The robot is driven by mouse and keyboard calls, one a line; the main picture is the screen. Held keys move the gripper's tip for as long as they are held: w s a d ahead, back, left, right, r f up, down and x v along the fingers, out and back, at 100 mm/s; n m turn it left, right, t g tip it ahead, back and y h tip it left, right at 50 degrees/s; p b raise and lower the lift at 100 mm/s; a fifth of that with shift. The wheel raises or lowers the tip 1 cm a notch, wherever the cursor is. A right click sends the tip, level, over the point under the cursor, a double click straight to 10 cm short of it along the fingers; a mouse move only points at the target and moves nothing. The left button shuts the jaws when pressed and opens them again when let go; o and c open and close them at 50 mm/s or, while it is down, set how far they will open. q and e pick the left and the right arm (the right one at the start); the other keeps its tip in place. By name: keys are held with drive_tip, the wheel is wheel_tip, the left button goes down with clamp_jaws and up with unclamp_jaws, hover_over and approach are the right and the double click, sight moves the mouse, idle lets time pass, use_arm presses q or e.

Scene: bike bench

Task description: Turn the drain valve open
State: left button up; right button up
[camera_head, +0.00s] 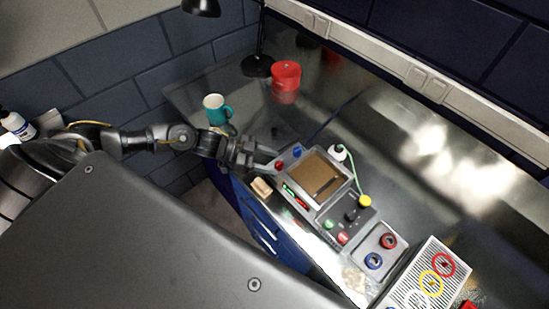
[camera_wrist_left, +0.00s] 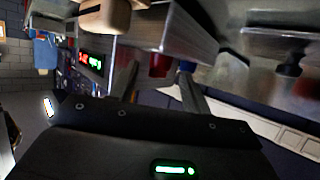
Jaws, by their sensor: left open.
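My left gripper (camera_head: 274,160) is open and empty at the left end of a grey control panel (camera_head: 322,206) on the bench. A red knob (camera_head: 280,164) and a blue knob (camera_head: 296,151) stand just by its fingertips. In the left wrist view the red knob (camera_wrist_left: 160,65) shows between the fingers, and the blue knob (camera_wrist_left: 186,66) is close to one finger. I see no clear contact. I cannot tell which control is the drain valve. My right gripper is not in view.
A teal mug (camera_head: 216,109), a red canister (camera_head: 286,75) and a black lamp base (camera_head: 257,66) stand at the back left. A wooden block (camera_head: 261,187) lies near the front edge. The bench behind is mostly clear.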

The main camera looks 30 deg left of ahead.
use_arm(q)
drive_tip(key=shift+w+d+f, duration=0.2)
drive_tip(key=shift+w+d, duration=0.05)
drive_tip(key=shift+d, duration=0.4)
drive_tip(key=shift+w+d+f, duration=0.1)
drive_tip(key=shift+d+f, duration=0.05)
drive_tip(key=shift+f, duration=0.05)
